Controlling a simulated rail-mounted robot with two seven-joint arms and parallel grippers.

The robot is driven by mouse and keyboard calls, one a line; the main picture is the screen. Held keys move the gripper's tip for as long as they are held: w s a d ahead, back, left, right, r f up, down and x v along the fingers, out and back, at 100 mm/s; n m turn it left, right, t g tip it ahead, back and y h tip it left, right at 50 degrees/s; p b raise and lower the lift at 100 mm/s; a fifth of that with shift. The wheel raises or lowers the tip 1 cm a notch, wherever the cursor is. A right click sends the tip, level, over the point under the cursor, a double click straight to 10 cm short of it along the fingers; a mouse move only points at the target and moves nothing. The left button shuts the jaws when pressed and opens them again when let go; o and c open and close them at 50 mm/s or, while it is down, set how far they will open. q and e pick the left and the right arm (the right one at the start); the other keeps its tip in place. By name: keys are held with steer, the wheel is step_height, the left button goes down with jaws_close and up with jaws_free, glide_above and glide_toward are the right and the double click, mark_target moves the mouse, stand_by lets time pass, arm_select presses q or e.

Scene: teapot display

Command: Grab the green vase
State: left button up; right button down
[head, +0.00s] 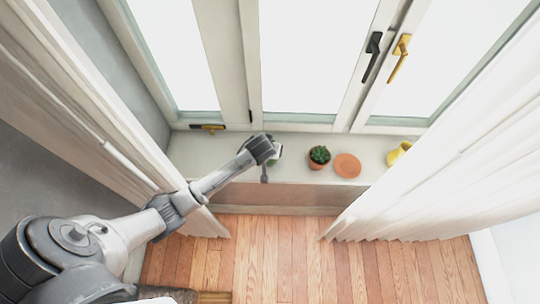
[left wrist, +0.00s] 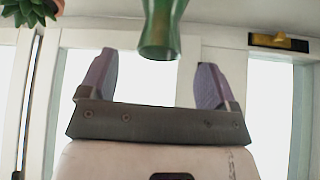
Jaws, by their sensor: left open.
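The green vase (left wrist: 162,28) is in the left wrist view, at the top middle, with its flared rim toward the fingers. The fingers do not visibly touch the vase. In the head view my left gripper (head: 270,164) is over the window sill and hides most of the vase. My right gripper is not in view.
On the sill (head: 220,155) stand a potted succulent (head: 319,156), a terracotta disc (head: 347,165) and a yellow object (head: 398,153) partly behind the right curtain (head: 450,155). The left curtain (head: 95,110) hangs beside my left arm. Windows rise behind the sill.

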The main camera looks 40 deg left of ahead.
arm_select(q)
steer(key=shift+x, duration=3.1)
steer(key=shift+c, duration=0.3)
steer(key=c, duration=1.3)
jaws_close()
steer(key=shift+r, duration=0.1)
